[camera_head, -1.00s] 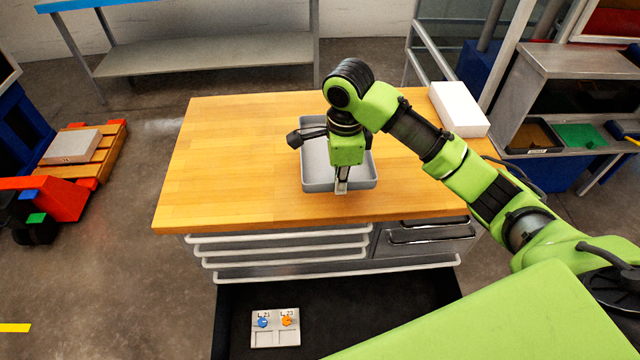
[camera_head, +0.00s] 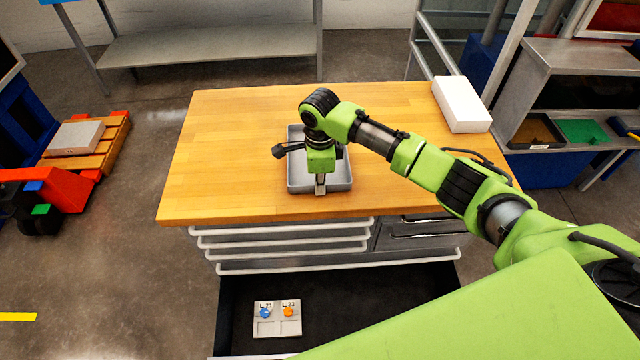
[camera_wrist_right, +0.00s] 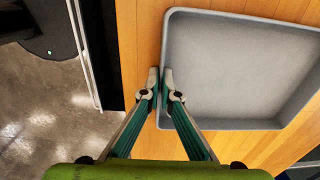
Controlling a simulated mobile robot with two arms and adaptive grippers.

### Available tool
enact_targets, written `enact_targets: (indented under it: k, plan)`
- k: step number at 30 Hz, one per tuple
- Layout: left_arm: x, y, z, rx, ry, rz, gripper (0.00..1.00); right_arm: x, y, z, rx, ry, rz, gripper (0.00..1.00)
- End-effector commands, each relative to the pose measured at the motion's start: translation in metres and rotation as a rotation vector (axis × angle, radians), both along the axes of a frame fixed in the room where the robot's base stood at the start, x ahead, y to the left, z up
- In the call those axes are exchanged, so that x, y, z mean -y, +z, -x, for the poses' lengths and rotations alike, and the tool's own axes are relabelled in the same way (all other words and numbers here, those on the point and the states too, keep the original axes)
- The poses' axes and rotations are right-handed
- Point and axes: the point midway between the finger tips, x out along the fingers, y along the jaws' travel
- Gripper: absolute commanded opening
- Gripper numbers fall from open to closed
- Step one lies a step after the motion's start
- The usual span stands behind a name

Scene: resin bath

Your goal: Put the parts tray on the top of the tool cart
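The parts tray (camera_head: 342,181) is a shallow grey tray, on or just above the wooden top of the tool cart (camera_head: 230,150), near its front edge. My arm hides its middle; the visible inside is empty in the right wrist view (camera_wrist_right: 240,70). My right gripper (camera_head: 320,188) points down at the tray's near wall. In the right wrist view its fingertips (camera_wrist_right: 160,80) are close together, pinching that wall, one outside and one over the inner side. My left gripper is in neither view.
A white box (camera_head: 461,104) lies at the cart top's right end. Below, an open drawer (camera_head: 380,290) holds a small grey holder (camera_head: 277,328) with blue and orange pieces. The left part of the wooden top is clear.

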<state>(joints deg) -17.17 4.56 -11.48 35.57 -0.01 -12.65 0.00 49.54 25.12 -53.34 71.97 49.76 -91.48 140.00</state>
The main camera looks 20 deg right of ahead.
Motion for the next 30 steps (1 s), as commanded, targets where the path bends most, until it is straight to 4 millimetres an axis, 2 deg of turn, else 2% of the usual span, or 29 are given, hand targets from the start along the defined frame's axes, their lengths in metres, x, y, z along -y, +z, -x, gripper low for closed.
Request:
enact_targets:
  k: [7,9,21,26,30]
  plan:
    - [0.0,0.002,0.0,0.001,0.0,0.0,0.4,-0.001,-0.002,0.0,0.002,0.0,-0.002,0.0]
    - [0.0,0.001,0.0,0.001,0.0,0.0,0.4,-0.001,-0.002,0.0,0.0,0.0,-0.001,0.2]
    - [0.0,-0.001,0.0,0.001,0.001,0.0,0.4,0.0,0.0,0.0,0.001,0.0,0.0,0.21]
    - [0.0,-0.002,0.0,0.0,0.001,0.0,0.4,-0.001,0.022,-0.001,0.003,-0.001,-0.002,0.21]
    - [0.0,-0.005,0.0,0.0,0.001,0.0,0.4,-0.001,0.053,0.0,0.004,0.0,-0.003,0.21]
